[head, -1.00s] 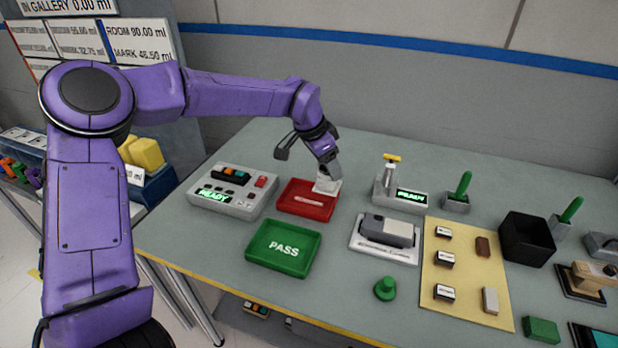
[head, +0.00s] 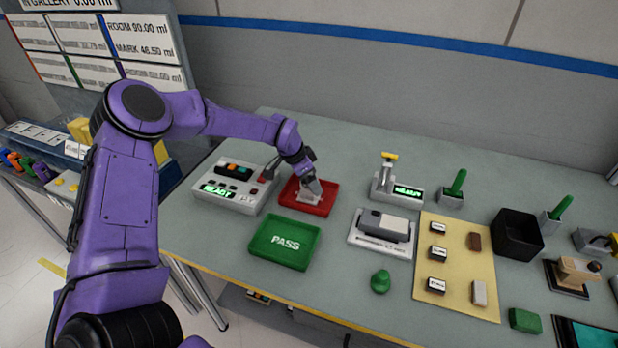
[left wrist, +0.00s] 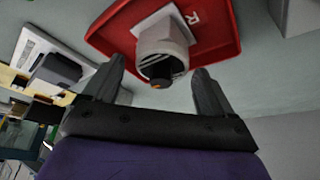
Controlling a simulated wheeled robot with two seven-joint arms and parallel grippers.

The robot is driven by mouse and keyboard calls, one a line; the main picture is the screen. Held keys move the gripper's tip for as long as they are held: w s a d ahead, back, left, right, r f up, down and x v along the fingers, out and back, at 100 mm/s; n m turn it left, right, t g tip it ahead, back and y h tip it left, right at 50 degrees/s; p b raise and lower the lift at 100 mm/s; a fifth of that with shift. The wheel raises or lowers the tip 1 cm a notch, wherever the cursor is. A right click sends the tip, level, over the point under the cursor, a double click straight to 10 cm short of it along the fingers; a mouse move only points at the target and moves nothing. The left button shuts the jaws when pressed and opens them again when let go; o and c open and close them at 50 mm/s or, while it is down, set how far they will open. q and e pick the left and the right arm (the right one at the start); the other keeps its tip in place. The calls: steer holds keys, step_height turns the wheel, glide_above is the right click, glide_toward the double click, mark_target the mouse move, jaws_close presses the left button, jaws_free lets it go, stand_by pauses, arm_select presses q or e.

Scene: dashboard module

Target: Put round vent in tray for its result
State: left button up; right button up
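The round vent, a white square plate with a round collar (left wrist: 162,48), lies in the red tray (left wrist: 222,14) in the left wrist view. In the head view the vent (head: 308,198) shows as a pale shape inside the red tray (head: 322,211), partly hidden by my gripper. My left gripper (left wrist: 158,85) is open, its fingers apart on either side of the collar with a visible gap. It also shows low over the red tray in the head view (head: 313,188). The green PASS tray (head: 262,252) is empty. My right gripper is not in view.
A grey tester box (head: 222,203) reading READY stands left of the red tray. A grey station with a yellow-topped lever (head: 388,183) stands to the right. A grey block on a white plate (head: 385,222) and a green knob (head: 380,282) are nearer the front.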

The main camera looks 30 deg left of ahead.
arm_select(q)
steer(key=b+v, duration=0.2)
steer(key=v, duration=1)
steer(key=shift+b, duration=0.4)
steer(key=shift+w, duration=0.1)
